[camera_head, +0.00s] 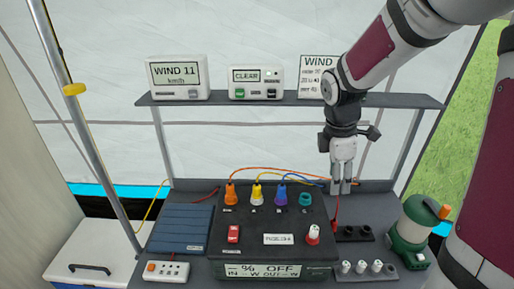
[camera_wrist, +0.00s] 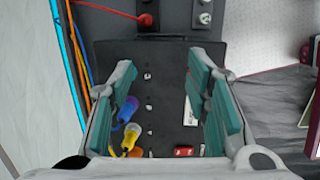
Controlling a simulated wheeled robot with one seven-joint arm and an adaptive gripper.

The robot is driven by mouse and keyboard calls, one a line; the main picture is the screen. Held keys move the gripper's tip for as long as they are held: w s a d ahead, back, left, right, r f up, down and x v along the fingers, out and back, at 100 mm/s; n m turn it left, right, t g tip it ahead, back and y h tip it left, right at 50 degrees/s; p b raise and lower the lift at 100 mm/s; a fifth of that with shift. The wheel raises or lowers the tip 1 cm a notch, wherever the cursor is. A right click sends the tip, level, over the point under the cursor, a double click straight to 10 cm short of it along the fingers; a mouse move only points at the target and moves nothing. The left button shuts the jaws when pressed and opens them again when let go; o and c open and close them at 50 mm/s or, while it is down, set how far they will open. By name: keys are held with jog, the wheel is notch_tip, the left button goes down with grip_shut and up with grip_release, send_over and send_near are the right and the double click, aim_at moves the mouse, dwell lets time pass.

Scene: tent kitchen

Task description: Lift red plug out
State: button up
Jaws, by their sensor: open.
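A red plug (camera_wrist: 145,20) with a red lead sits in a dark socket block near the top of the wrist view, beyond the end of the black panel box (camera_wrist: 150,80). A thin red piece (camera_head: 336,212) shows just below my gripper in the head view, partly hidden; I cannot tell plug from lead there. My gripper (camera_head: 341,188) points down above the rear right end of the black box, open and empty.
Orange, yellow and blue plugs (camera_head: 255,192) with leads stand along the box's back, beside a teal socket (camera_head: 305,199). A red-and-white knob (camera_head: 313,235) is at its right. Black sockets (camera_head: 365,233), white knobs (camera_head: 361,267) and a green lantern (camera_head: 409,236) stand right. A shelf (camera_head: 220,99) runs behind.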

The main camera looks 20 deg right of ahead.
aim_at(335, 221)
jog(key=w+d+f+n, duration=0.1)
jog(key=d+f+n, duration=0.1)
jog(key=f, duration=0.4)
jog(key=w+d+f+n+y+b, duration=0.1)
jog(key=w+d+f, duration=0.1)
jog(key=f, duration=0.4)
jog(key=w+d+f+n+y, duration=0.1)
jog(key=d+f+n, duration=0.1)
jog(key=f, duration=0.5)
jog(key=shift+w+d+n, duration=0.2)
jog(key=shift+d+n, duration=0.1)
jog(key=shift+d, duration=0.15)
jog(key=shift+s+a+f+b, duration=0.15)
jog(key=shift+f+b, duration=0.1)
jog(key=shift+f, duration=1.1)
jog(key=shift+s+f+b, duration=0.1)
jog(key=shift+f+b, duration=0.15)
jog(key=shift+f, duration=1.1)
grip_shut()
